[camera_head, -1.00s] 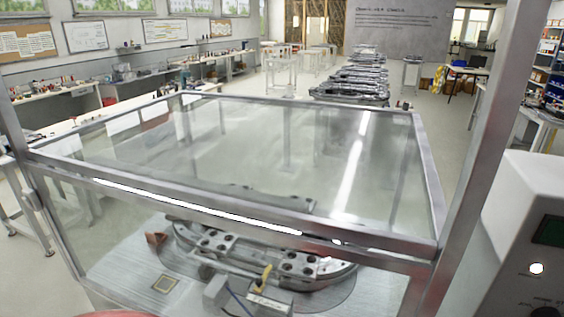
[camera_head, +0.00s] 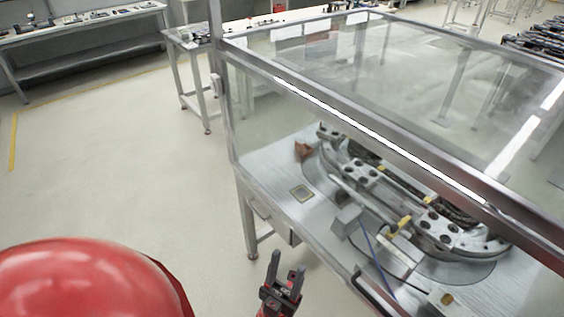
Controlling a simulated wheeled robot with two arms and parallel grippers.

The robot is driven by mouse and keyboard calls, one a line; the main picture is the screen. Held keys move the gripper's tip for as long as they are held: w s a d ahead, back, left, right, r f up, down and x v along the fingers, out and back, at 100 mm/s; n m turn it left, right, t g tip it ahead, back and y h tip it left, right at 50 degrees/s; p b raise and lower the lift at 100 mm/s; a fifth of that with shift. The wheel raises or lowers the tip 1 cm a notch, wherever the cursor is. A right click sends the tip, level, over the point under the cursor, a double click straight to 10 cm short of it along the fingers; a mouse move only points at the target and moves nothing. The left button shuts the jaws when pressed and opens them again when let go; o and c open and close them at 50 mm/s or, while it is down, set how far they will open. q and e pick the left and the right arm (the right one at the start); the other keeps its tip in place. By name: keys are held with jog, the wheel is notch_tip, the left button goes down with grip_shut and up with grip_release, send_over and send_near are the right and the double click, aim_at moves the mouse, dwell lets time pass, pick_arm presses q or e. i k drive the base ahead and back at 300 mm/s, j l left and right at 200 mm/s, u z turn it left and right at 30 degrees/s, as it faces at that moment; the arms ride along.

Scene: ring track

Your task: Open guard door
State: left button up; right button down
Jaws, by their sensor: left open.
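The guard door (camera_head: 290,165) is a clear panel in a metal frame on the front of the enclosure on the right. It looks closed. A dark handle bar (camera_head: 374,297) shows near its lower edge, partly cut off by the picture bottom. My left gripper (camera_head: 287,268) is at the bottom centre, with its two dark fingers pointing up and apart. It is open and empty, left of the handle bar and apart from it in the picture. My right gripper is not in view.
Inside the enclosure, a curved metal ring track (camera_head: 440,228) with clamps lies on a plate. A support table (camera_head: 180,45) stands behind the enclosure, and a long workbench (camera_head: 85,30) is at the far left. The floor (camera_head: 110,150) on the left is clear.

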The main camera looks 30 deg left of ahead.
aim_at(544, 254)
jog(key=u, duration=0.55)
jog(key=k+l+u, duration=0.25)
jog(key=k, duration=0.2)
jog(key=k+l+u, duration=0.2)
jog(key=k, duration=0.25)
jog(key=l, duration=0.1)
